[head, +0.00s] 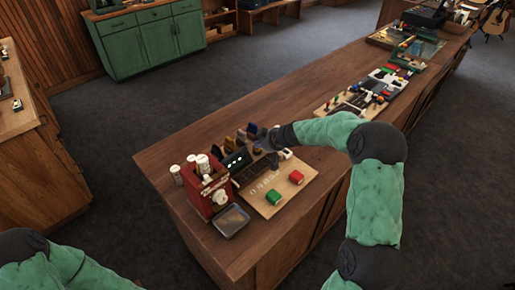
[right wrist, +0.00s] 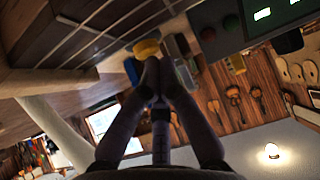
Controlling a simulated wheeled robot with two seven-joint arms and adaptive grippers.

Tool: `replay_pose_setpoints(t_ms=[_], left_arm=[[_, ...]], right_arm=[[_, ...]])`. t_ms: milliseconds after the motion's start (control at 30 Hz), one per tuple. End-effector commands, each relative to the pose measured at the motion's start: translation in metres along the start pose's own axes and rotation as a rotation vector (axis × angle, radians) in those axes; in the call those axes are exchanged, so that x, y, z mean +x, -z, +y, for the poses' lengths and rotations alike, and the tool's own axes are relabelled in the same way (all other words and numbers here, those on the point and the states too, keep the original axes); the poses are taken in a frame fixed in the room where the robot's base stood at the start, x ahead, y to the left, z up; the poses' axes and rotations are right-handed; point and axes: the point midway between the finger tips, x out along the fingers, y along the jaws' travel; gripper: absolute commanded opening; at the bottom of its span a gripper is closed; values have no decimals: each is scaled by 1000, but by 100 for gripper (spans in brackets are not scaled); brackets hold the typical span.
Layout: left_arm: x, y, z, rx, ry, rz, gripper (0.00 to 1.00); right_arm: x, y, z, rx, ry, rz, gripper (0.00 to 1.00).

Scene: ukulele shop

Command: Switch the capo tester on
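What looks like the capo tester is a dark box with lit green marks (head: 236,161) on the counter, beside a dark fretted strip on a pale board (head: 262,207). In the right wrist view its panel shows lit green digits (right wrist: 263,14), a red round button (right wrist: 232,22) and a dark green one (right wrist: 208,35). My right gripper (head: 267,145) is over the back of the board, right of the box. In its wrist view the fingertips (right wrist: 152,72) meet, with a yellow piece (right wrist: 147,48) just beyond; touching is unclear. My left arm shows at lower left, its gripper out of frame.
A red stand (head: 203,192) with white jars and a grey tray (head: 231,220) stand left of the board. Several small capos stand behind.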

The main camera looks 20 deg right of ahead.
Motion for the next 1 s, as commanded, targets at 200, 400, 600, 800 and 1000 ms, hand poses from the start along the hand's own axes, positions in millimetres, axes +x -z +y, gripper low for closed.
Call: replay_pose_setpoints(t_ms=[200,400,600,800,1000], left_arm=[[0,0,0,0,0,0,40],[0,0,0,0,0,0,40],[-2,0,0,0,0,0,40],[-11,0,4,0,0,0,40],[-20,-1,7,0,0,0,40]], right_arm=[[-4,3,-1,-1,1,-1,0],[-5,5,-1,0,1,-2,0],[-7,7,0,-1,1,-1,0],[-20,20,0,-2,-1,0,0],[-31,32,0,0,0,0,0]])
